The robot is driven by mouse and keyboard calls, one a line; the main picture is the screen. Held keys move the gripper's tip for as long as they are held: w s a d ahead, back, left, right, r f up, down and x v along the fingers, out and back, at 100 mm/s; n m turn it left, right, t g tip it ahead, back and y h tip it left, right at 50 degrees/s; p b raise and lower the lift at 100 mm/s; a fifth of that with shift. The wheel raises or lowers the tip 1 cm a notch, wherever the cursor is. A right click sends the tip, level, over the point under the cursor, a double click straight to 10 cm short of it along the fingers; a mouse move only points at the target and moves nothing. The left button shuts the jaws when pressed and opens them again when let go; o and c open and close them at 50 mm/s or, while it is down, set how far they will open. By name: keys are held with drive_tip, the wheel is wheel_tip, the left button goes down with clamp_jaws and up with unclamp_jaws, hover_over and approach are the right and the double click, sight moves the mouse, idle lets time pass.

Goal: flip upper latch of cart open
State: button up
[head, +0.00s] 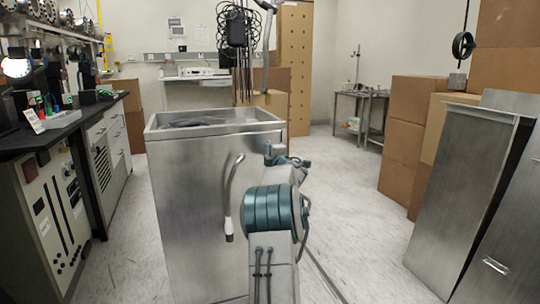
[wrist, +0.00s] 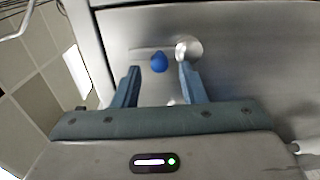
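The cart (head: 195,200) is a tall steel box with an open top, standing mid-picture in the head view. In the wrist view its metal face (wrist: 260,60) fills most of the picture. A latch shows there as a blue knob (wrist: 157,63) beside a shiny rounded metal piece (wrist: 192,47). My gripper (wrist: 159,70) is open, with two blue-grey fingers apart. The blue knob appears between the fingertips and the metal piece close by the right fingertip; I cannot tell whether they touch. In the head view my arm hides the gripper and latch.
A dark-topped bench (head: 70,120) with instruments runs along the left. Stacked cardboard boxes (head: 404,155) and leaning metal panels (head: 460,190) stand at right. A small table (head: 362,97) is at the back. The floor (head: 345,200) between cart and boxes is clear.

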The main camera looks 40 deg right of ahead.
drive_tip(key=p+v, duration=0.1)
drive_tip(key=v, duration=1.3)
drive_tip(key=shift+d+p, duration=0.15)
drive_tip(key=shift+p, duration=0.2)
